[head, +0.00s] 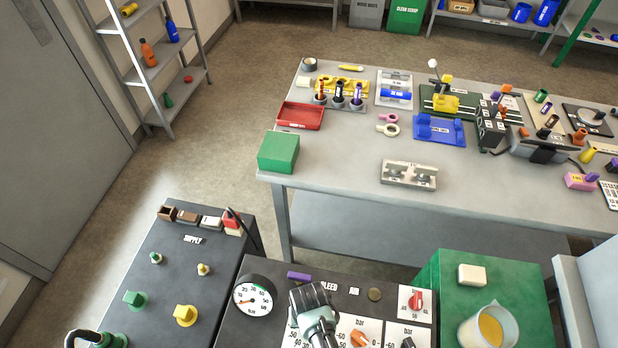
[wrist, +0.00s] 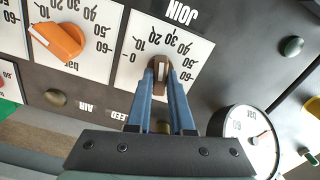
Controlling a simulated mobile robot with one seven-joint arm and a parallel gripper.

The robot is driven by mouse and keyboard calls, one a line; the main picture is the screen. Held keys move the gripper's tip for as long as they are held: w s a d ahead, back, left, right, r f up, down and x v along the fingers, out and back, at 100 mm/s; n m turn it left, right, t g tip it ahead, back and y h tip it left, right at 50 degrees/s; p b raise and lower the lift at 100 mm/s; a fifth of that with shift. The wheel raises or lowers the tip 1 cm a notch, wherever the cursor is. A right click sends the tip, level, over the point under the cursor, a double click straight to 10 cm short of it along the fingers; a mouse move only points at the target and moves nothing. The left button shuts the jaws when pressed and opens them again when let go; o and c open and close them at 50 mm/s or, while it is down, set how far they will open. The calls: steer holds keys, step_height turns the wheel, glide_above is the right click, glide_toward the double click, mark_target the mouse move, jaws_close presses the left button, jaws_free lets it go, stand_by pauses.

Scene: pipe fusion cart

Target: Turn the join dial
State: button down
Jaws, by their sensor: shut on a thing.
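The join dial (wrist: 161,72) has a brown knob with a white pointer line, set on a white scale plate (wrist: 133,80) under the word JOIN in the wrist view. The plate is marked in steps from 0 to 60. The pointer line lies roughly up and down in the picture; its exact reading is hard to tell. My gripper (wrist: 160,88) has its two blue fingers shut on the knob, one on each side. In the head view my gripper (head: 318,322) is over the front panel and hides the knob.
An orange-knobbed bar dial (wrist: 57,41) is beside the join dial. A round gauge (wrist: 248,138) is on the other side; it also shows in the head view (head: 255,295). A red-knobbed dial (head: 415,301) and a purple block (head: 299,276) are close by.

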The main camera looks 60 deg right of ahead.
steer(key=c, duration=0.8)
jaws_free()
step_height(320, 180, up, 13)
steer(key=shift+f, duration=0.1)
stand_by(0.5)
